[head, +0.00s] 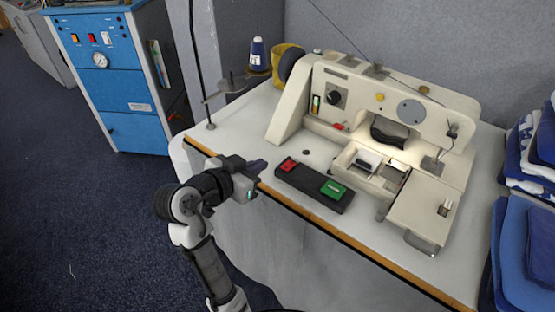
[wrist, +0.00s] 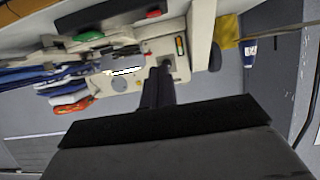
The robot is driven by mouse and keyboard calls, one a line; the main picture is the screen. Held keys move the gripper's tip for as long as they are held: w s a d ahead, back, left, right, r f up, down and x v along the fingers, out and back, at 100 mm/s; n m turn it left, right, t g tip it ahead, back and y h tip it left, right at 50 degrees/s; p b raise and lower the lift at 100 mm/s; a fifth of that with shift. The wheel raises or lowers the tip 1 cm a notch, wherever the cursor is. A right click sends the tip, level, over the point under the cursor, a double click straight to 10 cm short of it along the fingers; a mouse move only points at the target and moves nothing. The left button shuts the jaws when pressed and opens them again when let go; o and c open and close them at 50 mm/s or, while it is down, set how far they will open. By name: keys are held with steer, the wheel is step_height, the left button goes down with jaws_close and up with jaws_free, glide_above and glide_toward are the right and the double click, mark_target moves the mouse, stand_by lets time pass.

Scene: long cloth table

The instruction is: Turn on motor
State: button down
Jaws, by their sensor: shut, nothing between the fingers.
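A dark switch box (head: 311,181) lies near the front edge of the white table. It has a red button (head: 289,164) at its left end and a green button (head: 333,190) at its right end. Behind it stands a cream sewing machine (head: 362,105). My gripper (head: 261,164) is shut and empty, left of the box near the table's front edge, apart from both buttons. In the wrist view, turned upside down, the shut fingers (wrist: 163,72) point toward the machine. The green button (wrist: 88,37) and red button (wrist: 153,14) show at the top there.
A thin thread stand (head: 210,125) rises at the table's left end. A blue thread cone (head: 258,53) and a yellow container (head: 284,62) stand behind the machine's left side. Folded blue cloths (head: 527,250) are stacked at right. A blue cabinet (head: 115,75) stands back left.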

steer(key=shift+d, duration=0.1)
steer(key=p, duration=0.3)
glide_above(288, 166)
steer(key=s+a, duration=0.1)
steer(key=s, duration=0.1)
steer(key=f, duration=0.3)
steer(key=shift+a+f, duration=0.2)
steer(key=shift+f, duration=0.05)
steer(key=f, duration=0.2)
steer(key=shift+s+a+f, duration=0.25)
steer(key=shift+s+f, duration=0.05)
steer(key=shift+f, duration=0.7)
steer(key=shift+s+a+f+b, duration=0.1)
steer(key=shift+s+f+b, duration=0.05)
steer(key=shift+f+b, duration=0.4)
steer(key=shift+r, duration=0.15)
